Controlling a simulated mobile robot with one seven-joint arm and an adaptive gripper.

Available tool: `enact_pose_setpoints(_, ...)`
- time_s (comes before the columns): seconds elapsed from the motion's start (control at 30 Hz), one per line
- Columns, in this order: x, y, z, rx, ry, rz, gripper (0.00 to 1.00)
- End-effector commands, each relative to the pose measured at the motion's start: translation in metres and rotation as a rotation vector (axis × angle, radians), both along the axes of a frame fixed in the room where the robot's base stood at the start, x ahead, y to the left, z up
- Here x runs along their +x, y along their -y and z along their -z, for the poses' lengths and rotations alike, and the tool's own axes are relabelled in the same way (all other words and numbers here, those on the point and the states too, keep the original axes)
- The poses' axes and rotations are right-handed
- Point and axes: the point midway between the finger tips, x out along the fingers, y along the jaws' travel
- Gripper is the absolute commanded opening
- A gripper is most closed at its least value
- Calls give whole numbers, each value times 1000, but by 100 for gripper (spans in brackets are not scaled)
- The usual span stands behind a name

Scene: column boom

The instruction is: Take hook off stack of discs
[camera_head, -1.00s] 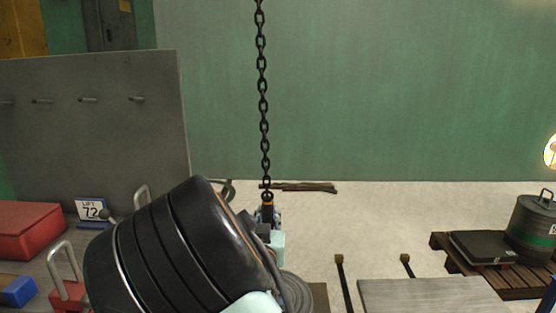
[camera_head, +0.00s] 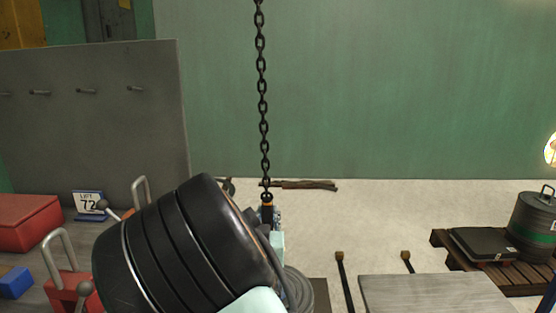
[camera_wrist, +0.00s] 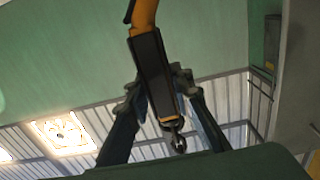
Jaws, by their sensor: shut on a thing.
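The hook hangs on a dark chain (camera_head: 263,100). In the head view only its black top with an orange band (camera_head: 267,199) shows clearly; my arm covers the rest. In the wrist view the hook's black body (camera_wrist: 155,75) stands between my fingers, with its orange curved part (camera_wrist: 144,14) at the top edge, cut off by the frame. My gripper (camera_wrist: 160,88) is shut on the black body. A grey ribbed round thing (camera_head: 301,286) lies below, partly behind my arm; I cannot tell if it is the stack of discs or whether the hook touches it.
A grey board with pegs (camera_head: 95,140) stands at left, behind a red box (camera_head: 28,222) and a lift sign (camera_head: 88,204). A drum (camera_head: 537,228) and a dark flat case (camera_head: 484,244) sit on a pallet (camera_head: 440,243) at right.

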Motion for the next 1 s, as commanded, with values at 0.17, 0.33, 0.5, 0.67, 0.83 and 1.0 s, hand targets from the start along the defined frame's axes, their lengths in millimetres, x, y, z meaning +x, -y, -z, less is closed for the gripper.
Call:
enact_pose_setpoints(0.17, 1, -1, 12, 3, 9, 0, 0)
enact_pose_setpoints(0.33, 1, -1, 12, 3, 9, 1, 0)
enact_pose_setpoints(0.5, 1, -1, 11, 3, 10, 1, 0)
enact_pose_setpoints(0.67, 2, -7, 10, 4, 11, -1, 0)
enact_pose_setpoints(0.83, 2, -20, 10, 4, 11, -2, 0)
enact_pose_setpoints(1.0, 3, -32, 10, 4, 11, 0, 0)
